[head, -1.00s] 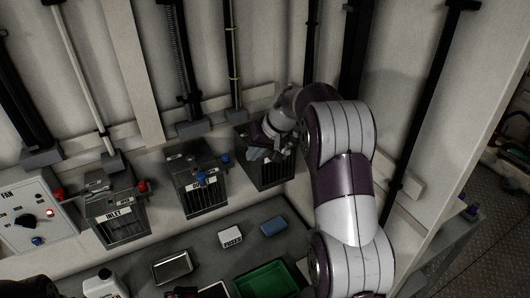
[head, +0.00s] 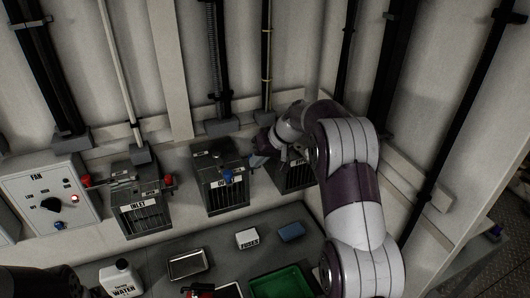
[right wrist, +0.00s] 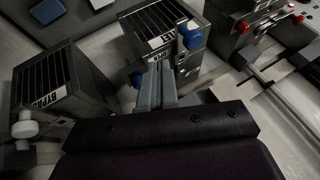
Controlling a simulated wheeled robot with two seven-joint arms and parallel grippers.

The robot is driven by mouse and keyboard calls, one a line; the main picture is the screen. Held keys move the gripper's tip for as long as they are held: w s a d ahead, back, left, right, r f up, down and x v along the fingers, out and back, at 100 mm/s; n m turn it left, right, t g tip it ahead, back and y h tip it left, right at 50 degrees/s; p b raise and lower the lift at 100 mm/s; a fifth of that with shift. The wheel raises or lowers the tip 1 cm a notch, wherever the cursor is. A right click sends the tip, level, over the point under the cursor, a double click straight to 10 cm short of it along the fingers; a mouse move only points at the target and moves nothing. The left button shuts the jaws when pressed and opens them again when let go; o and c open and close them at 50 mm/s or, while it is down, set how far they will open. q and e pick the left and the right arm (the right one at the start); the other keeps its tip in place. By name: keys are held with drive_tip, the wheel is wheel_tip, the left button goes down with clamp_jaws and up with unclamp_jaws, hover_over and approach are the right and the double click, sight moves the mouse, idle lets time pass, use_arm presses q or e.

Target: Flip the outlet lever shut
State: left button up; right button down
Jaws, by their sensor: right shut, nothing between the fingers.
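The outlet box (head: 228,196) is a grey louvred housing in the middle of the head view. One blue knob (head: 227,176) shows at its front; the gripper hides part of its right side. I cannot tell which belongs to the lever. My right gripper (head: 257,161) is shut and empty at the box's right side. Its fingertips (right wrist: 157,72) are close to the box; contact is unclear. My left gripper is not visible.
The inlet box (head: 141,222) with red knobs stands left, beside the fan panel (head: 45,200). The bypass box (right wrist: 45,92) is on the outlet's other side, partly behind my right arm. Below lie a metal tray (head: 188,264), fuses box (head: 247,238) and green tray (head: 282,283).

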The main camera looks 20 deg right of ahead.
drive_tip(key=a+f+p, duration=0.1)
drive_tip(key=w+a+f+p, duration=0.1)
drive_tip(key=a, duration=0.1)
drive_tip(key=a+p, duration=0.1)
drive_tip(key=shift+w+a+f, duration=0.25)
drive_tip(key=shift+f, duration=0.15)
drive_tip(key=shift+d, duration=0.1)
drive_tip(key=shift+f, duration=0.1)
